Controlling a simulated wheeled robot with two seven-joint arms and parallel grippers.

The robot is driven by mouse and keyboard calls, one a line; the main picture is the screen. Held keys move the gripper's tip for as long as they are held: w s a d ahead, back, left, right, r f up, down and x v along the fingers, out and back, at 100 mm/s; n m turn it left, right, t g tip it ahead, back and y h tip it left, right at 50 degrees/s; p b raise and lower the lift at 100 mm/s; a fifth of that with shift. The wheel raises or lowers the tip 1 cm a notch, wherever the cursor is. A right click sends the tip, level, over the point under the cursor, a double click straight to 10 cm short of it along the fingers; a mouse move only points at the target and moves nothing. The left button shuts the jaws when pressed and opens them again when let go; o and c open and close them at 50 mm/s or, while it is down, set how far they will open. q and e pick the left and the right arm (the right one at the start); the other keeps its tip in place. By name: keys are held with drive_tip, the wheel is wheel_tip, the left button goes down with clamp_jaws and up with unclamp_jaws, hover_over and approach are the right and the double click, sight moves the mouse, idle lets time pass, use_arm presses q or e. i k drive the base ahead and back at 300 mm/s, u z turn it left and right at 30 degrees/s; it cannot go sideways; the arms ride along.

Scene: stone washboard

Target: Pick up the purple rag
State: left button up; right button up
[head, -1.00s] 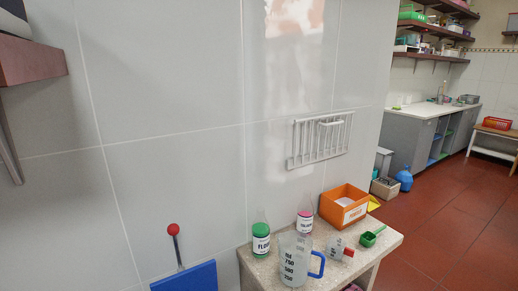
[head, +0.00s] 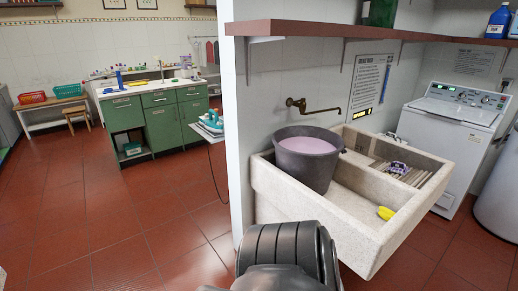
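A small purple and white crumpled cloth, which looks like the purple rag (head: 398,167), lies on the ribbed washboard (head: 414,178) in the right part of the stone sink (head: 330,232). It is small in the head view, so its exact shape is hard to tell. Neither of my grippers shows. A dark, rounded part of my own body fills the bottom middle, in front of the sink's near left corner.
A dark bucket (head: 306,165) of pinkish liquid stands in the sink's left part, under a brass tap (head: 318,106). A yellow item (head: 386,213) lies near the front rim. A shelf (head: 370,32) hangs above. A washing machine (head: 452,135) stands right. Open red floor lies left.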

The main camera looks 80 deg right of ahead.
sight(396, 167)
drive_tip(key=z, duration=3.7)
